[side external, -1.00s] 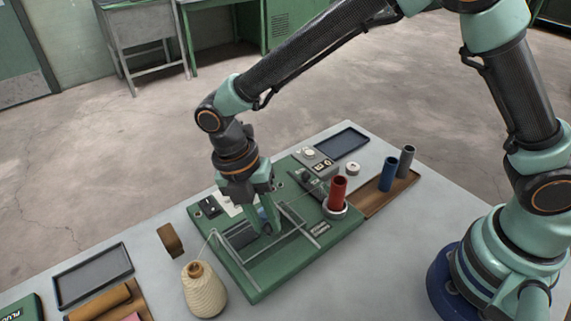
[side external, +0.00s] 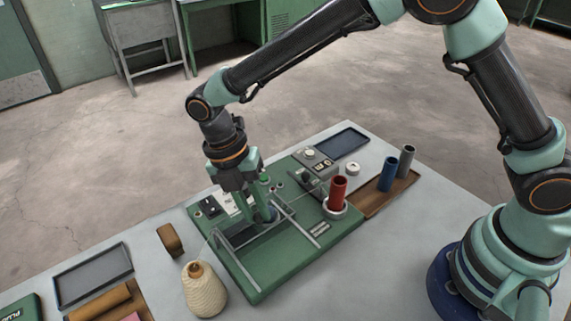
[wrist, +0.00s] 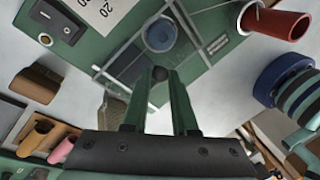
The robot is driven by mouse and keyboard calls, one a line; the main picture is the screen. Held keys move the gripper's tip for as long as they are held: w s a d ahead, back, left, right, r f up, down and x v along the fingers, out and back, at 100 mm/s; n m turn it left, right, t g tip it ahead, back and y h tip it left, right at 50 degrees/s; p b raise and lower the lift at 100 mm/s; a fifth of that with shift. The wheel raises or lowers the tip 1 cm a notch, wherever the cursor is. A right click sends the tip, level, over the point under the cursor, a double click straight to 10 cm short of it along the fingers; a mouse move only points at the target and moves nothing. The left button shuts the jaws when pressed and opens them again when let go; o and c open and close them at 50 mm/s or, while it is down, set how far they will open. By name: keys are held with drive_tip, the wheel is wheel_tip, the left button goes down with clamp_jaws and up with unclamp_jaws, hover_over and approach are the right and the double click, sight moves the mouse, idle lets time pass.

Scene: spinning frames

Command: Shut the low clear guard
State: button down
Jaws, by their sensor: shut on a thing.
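The low clear guard (side external: 254,233) is a see-through panel with thin pale bars on the green machine bed (side external: 265,269). My gripper (side external: 267,214) reaches down over the back part of the bed, among the bars. A round blue-grey disc (wrist: 160,35) lies just beyond the fingertips. My fingers hide part of the guard, and its exact tilt is hard to tell.
A red tube (side external: 338,192) stands in a pale cup at the bed's right. Blue (side external: 388,174) and grey (side external: 407,160) tubes stand on a brown tray. A cream thread cone (side external: 203,292) stands by the bed's left front corner.

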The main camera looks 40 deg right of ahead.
sight(238, 214)
drive_tip(key=shift+w+a+r, duration=0.1)
drive_tip(key=shift+w, duration=0.65)
drive_tip(key=c, duration=0.7)
unclamp_jaws()
drive_tip(key=shift+s, duration=0.1)
drive_tip(key=v, duration=1.2)
drive_tip(key=shift+r, duration=0.1)
